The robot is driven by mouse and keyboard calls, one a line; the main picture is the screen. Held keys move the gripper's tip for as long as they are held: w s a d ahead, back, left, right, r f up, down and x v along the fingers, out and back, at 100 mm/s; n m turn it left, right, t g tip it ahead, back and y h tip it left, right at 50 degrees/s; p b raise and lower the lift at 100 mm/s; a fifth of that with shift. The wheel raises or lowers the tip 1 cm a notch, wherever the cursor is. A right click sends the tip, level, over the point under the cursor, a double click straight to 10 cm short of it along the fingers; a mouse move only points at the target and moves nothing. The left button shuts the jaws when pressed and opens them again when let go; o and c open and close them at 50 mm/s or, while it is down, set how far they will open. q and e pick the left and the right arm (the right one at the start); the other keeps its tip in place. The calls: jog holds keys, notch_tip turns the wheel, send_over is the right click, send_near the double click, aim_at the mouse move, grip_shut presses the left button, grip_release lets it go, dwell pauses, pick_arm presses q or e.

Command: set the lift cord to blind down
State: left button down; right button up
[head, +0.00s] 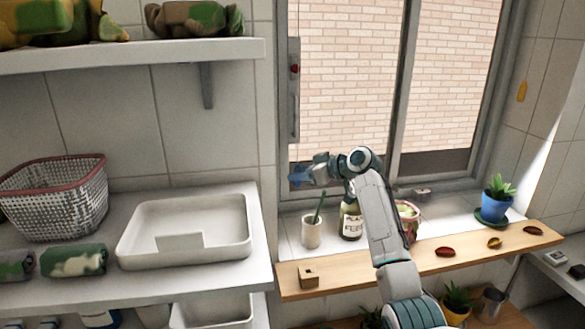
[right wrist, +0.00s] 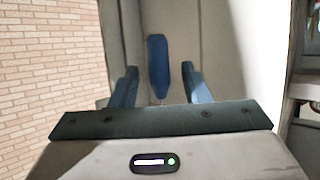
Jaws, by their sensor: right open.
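A blue elongated pull (right wrist: 158,67) hangs in the right wrist view, between the tips of my right gripper's two dark blue fingers, with a gap on each side. It looks like the lift cord's end piece, but no cord can be made out. My right gripper (head: 300,177) is open in front of the window's lower left frame, where blue shows at its tip. A grey vertical track (head: 293,105) with a red marker (head: 294,69) is on the left window frame. My left gripper is not in view.
Below my right arm, the sill holds a cup (head: 312,231) with a green stick, a labelled bottle (head: 350,220) and a blue potted plant (head: 496,202). A wooden ledge (head: 375,267) runs in front. A white tray (head: 145,244) and basket (head: 60,195) stand left.

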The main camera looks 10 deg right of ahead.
jog(key=p+x, duration=0.1)
jog(key=x, duration=0.2)
jog(key=shift+w+a+f, duration=0.1)
jog(key=shift+w+f, duration=0.1)
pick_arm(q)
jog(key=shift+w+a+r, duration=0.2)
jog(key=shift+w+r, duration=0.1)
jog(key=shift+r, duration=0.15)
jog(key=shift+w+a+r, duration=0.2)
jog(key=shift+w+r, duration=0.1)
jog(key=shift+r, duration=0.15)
pick_arm(e)
grip_shut()
